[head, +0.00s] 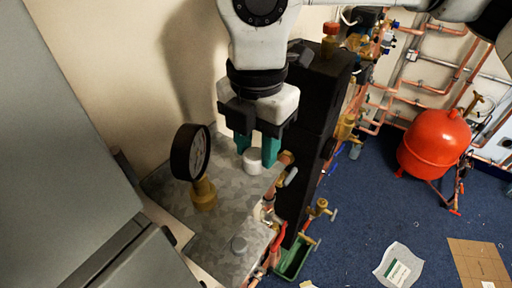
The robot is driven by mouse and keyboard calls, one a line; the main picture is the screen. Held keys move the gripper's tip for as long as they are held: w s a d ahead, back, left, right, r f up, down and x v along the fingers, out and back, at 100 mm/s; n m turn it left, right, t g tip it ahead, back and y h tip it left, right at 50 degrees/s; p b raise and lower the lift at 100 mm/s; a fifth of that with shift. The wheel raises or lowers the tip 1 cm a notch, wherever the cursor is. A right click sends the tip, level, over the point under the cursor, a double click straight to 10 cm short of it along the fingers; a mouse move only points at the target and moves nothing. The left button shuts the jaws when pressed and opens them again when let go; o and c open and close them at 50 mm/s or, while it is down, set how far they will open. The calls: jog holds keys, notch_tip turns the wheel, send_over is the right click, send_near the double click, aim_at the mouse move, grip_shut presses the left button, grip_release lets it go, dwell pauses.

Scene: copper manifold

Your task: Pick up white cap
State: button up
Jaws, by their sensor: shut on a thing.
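The white cap (252,161) is in the head view, on or just above the grey metal top. My gripper (257,158) points down with its teal fingers on either side of the cap and is shut on it. The fingers hide part of the cap's sides. I cannot tell whether the cap still touches the surface below.
A pressure gauge (191,153) on a brass fitting stands just left of my gripper. A tall black block (312,130) and copper pipes stand close on the right. A red tank (434,143) is farther right.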

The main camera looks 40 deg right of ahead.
aim_at(257, 152)
jog(key=shift+r, duration=0.35)
notch_tip(257, 152, up, 2)
jog(key=shift+s+r+b, duration=0.1)
jog(key=shift+r+b, duration=0.05)
jog(key=shift+b, duration=0.15)
jog(key=s+a+r+b, duration=0.2)
jog(key=s+r+b, duration=0.1)
jog(key=s+r, duration=0.6)
jog(key=s, duration=0.4)
jog(key=shift+s+a+r+b, duration=0.3)
jog(key=shift+a+r+b, duration=0.05)
jog(key=shift+a, duration=0.05)
